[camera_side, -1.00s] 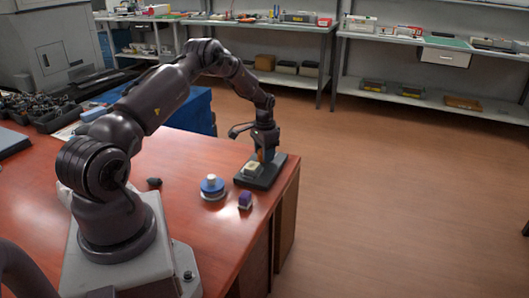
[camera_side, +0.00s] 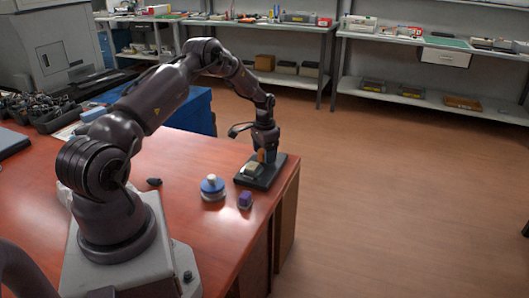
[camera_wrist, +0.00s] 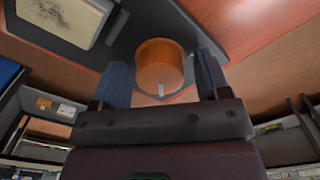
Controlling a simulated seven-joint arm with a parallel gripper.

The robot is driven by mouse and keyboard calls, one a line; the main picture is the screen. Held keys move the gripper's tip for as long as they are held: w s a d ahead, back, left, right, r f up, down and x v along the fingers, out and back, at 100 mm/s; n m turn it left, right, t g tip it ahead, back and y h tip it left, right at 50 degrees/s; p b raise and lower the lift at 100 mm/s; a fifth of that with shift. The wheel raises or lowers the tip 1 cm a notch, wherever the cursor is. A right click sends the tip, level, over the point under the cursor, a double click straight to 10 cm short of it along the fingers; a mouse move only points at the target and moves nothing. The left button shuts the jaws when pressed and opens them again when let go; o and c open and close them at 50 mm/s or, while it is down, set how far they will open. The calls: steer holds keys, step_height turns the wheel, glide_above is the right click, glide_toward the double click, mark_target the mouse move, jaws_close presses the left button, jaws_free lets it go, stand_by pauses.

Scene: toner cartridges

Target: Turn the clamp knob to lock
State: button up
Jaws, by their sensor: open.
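The clamp knob (camera_wrist: 160,66) is an orange cylinder with a small white mark at its lower edge in the wrist view. It stands on a dark base plate (camera_side: 272,181) near the table's right edge. A cream block (camera_side: 250,169) sits on the same plate beside it, and also shows at the upper left of the wrist view (camera_wrist: 62,18). My gripper (camera_wrist: 164,60) is open, with one blue-grey finger on each side of the knob. Small gaps seem to show beside the knob; contact is hard to tell. In the side view my gripper (camera_side: 263,157) points down over the plate and partly hides the knob.
A round blue and white object (camera_side: 212,189) and a small purple block (camera_side: 245,201) stand on the table (camera_side: 190,230) in front of the plate. A small dark object (camera_side: 153,182) lies further left. The table edge is close on the plate's right.

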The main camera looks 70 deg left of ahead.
step_height(320, 180, up, 13)
stand_by(0.4)
stand_by(0.4)
steer(key=s+d+r+t, duration=0.2)
steer(key=s+d+r, duration=0.4)
steer(key=d, duration=0.5)
steer(key=s+d+r+t, duration=0.1)
steer(key=s+d+r, duration=0.6)
steer(key=d, duration=0.4)
steer(key=s+d+r+m+t, duration=0.1)
steer(key=s+d+r+t, duration=0.1)
steer(key=s+d+r, duration=0.4)
steer(key=s+d, duration=0.1)
steer(key=d, duration=0.4)
steer(key=shift+s+d+r+t, duration=0.3)
steer(key=shift+s+d, duration=0.05)
steer(key=shift+s, duration=0.05)
